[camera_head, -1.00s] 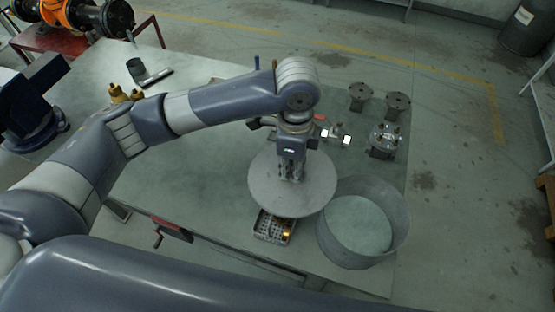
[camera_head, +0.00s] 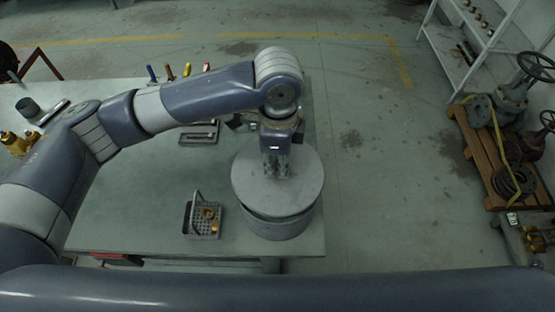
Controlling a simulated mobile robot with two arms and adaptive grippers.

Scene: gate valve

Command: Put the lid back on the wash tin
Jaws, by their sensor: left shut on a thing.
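The round grey lid (camera_head: 305,180) is in my left gripper (camera_head: 277,170), which is shut on it near the lid's middle. The lid is over the wash tin (camera_head: 280,228), a round grey metal tub near the table's right front corner. The lid covers most of the tin's opening and looks slightly off toward the back. A dark gap shows between lid and tin at the front, and I cannot tell whether they touch. The tin's inside is hidden. My right gripper is not in view.
A small perforated basket (camera_head: 207,230) with a handle and brass-coloured parts stands left of the tin on the workbench (camera_head: 140,205). Several coloured-handled tools stand at the back edge. A wooden pallet (camera_head: 485,165) with valves is on the floor at right.

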